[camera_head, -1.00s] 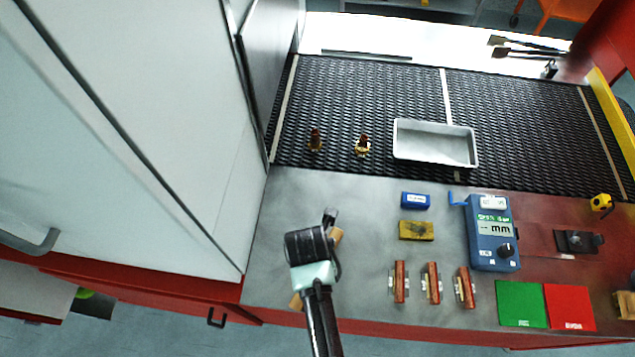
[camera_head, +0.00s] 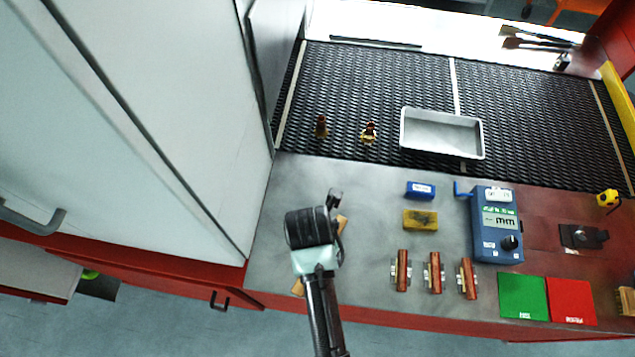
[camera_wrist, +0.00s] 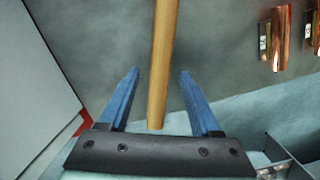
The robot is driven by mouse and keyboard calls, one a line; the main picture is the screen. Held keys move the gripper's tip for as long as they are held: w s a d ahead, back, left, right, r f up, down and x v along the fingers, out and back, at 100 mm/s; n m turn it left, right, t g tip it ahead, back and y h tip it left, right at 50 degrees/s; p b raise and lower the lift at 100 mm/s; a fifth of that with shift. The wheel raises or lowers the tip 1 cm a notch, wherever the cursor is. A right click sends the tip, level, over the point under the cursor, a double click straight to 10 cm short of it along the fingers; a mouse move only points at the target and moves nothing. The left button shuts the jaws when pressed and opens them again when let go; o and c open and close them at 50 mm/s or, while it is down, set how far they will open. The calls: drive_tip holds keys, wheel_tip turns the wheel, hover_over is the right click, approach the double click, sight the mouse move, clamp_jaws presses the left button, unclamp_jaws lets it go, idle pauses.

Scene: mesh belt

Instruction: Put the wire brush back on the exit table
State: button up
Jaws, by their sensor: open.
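The wire brush's light wooden handle (camera_wrist: 163,55) runs down from the top edge in the wrist view. Its lower end lies between the two blue fingers of my gripper (camera_wrist: 160,80), with gaps on both sides. My gripper is open. In the head view, parts of the handle (camera_head: 298,288) show on either side of my wrist, over the grey top of the exit table (camera_head: 370,195). My wrist covers its middle and hides my fingertips there. The bristle end cannot be made out. I cannot tell whether the handle rests flat on the table.
On the table stand a blue block (camera_head: 420,190), a yellow block (camera_head: 420,220), several copper pieces (camera_head: 402,271), a blue meter (camera_head: 496,228) and green and red pads (camera_head: 522,297). A white cabinet (camera_head: 150,120) borders the left. Behind lies the mesh belt (camera_head: 350,85) with a metal tray (camera_head: 441,133).

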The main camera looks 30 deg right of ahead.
wheel_tip(320, 180, up, 9)
drive_tip(key=a, duration=0.1)
drive_tip(key=shift+s, duration=0.4)
drive_tip(key=shift+f, duration=0.2)
